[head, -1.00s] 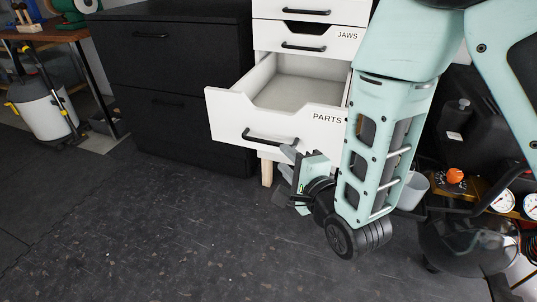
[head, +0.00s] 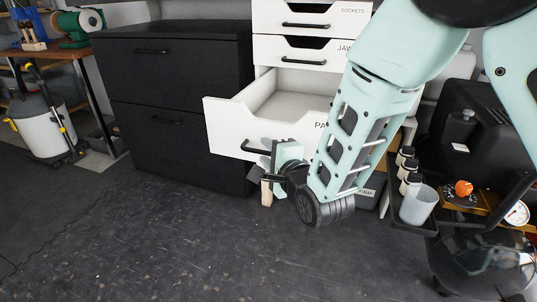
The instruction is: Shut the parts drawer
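The parts drawer (head: 228,126) is white with a black bar handle (head: 256,147) and stands pulled out of the white cabinet. Its inside looks empty where it shows. The arm covers the right part of its front and most of its label. My gripper (head: 266,175) is low in front of the drawer, just below and right of the handle. The fingers are small and partly hidden by the wrist, so I cannot tell whether they are open or touch the drawer front.
The jaws drawer (head: 300,53) and the sockets drawer (head: 305,15) above are shut. A black cabinet (head: 170,90) stands to the left. A black compressor (head: 475,260), a grey cup (head: 418,204) and an orange knob (head: 463,188) are at the right. The dark floor in front is clear.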

